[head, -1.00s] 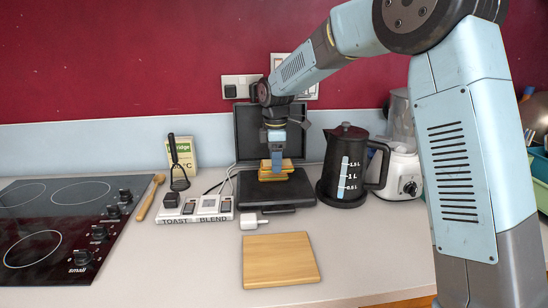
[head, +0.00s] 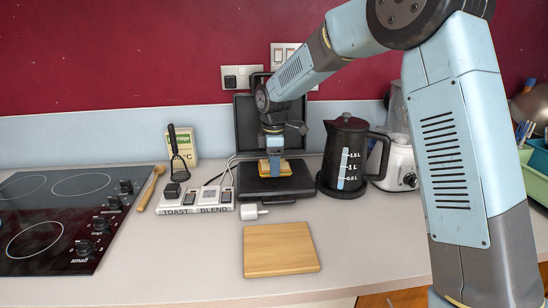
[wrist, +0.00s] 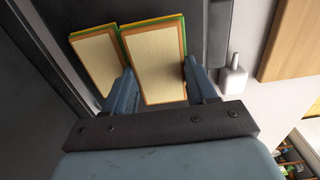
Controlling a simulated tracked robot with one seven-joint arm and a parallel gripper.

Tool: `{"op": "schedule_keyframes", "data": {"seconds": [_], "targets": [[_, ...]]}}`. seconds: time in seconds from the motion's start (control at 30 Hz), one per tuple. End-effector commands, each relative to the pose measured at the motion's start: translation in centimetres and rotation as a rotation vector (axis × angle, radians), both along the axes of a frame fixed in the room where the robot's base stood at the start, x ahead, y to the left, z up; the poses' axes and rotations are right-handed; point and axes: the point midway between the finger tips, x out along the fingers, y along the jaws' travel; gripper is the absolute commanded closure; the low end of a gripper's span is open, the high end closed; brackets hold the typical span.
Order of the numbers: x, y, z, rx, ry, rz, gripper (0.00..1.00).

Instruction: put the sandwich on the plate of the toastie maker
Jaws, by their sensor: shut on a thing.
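My gripper (head: 275,160) is over the lower plate (head: 288,190) of the open black toastie maker (head: 262,121). Its fingers are shut on a sandwich piece (wrist: 156,72) with pale bread, brown crust and a green edge. A second, similar sandwich piece (wrist: 97,62) lies just left of it in the wrist view, partly hidden by the left finger. In the head view the sandwich (head: 288,169) shows at the fingertips, low at the plate. I cannot tell whether the held piece touches the plate.
A black kettle (head: 342,160) stands close on the right. A toast and blend switch block (head: 196,200) is on the left, beside a white plug (head: 250,212). A bare wooden board (head: 279,250) lies in front. A hob (head: 62,220) is far left.

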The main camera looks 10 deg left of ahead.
Motion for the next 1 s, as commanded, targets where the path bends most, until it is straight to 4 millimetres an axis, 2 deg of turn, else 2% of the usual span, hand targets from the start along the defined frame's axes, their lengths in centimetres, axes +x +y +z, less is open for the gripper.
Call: {"op": "schedule_keyframes", "data": {"seconds": [0.13, 0.57, 1.0], "targets": [[0.1, -0.1, -0.6, 0.000, -0.001, -0.001, 0.74], [0.1, -0.1, -0.8, 0.000, -0.001, -0.002, 0.74], [0.1, -0.1, -2.2, 0.000, -0.001, -0.001, 0.74]]}}
